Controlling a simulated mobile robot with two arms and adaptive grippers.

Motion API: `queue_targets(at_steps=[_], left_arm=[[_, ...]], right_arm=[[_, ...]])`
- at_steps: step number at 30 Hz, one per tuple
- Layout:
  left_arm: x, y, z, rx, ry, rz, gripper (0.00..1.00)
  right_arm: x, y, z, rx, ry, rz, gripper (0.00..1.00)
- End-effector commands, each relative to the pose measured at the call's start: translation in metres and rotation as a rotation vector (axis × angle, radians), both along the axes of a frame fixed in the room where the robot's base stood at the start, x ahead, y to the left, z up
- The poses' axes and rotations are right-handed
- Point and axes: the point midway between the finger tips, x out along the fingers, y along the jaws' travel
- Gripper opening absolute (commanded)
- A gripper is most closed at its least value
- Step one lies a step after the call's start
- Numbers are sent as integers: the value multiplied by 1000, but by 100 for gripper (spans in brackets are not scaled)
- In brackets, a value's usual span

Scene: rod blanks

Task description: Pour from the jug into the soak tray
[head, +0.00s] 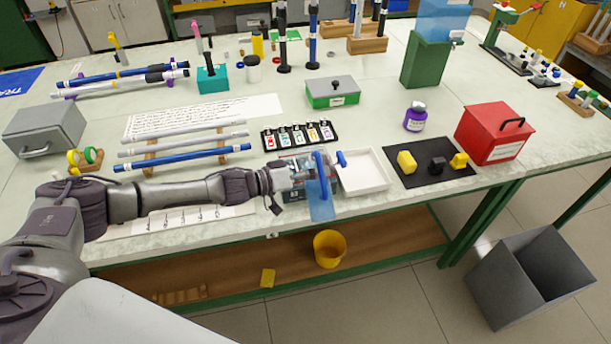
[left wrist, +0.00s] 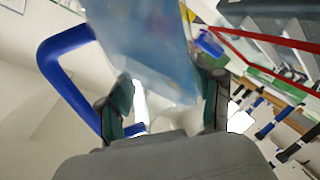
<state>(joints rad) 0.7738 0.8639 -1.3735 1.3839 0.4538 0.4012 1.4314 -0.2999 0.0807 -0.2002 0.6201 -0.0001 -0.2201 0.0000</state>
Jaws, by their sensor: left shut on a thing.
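The jug (head: 321,207) is translucent blue with a solid blue handle. My left gripper (head: 303,180) is shut on it, at the table's front edge, just left of the soak tray. In the left wrist view the jug body (left wrist: 150,50) sits between the two fingers of the gripper (left wrist: 165,105), with its handle (left wrist: 62,75) on the left. I cannot tell how far the jug is tilted or how much is in it. The soak tray (head: 379,185) is white, shallow and rectangular, and no liquid shows in it. My right gripper is not in view.
A rack of labelled pieces (head: 299,137) stands behind the gripper. Blue and grey rods (head: 182,158) lie left.

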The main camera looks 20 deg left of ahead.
Motion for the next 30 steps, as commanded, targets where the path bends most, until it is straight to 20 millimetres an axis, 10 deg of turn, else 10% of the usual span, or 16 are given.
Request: queue_targets(at_steps=[30], left_arm=[[1,-1,0,-37,47,-1,11]], right_arm=[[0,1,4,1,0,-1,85]])
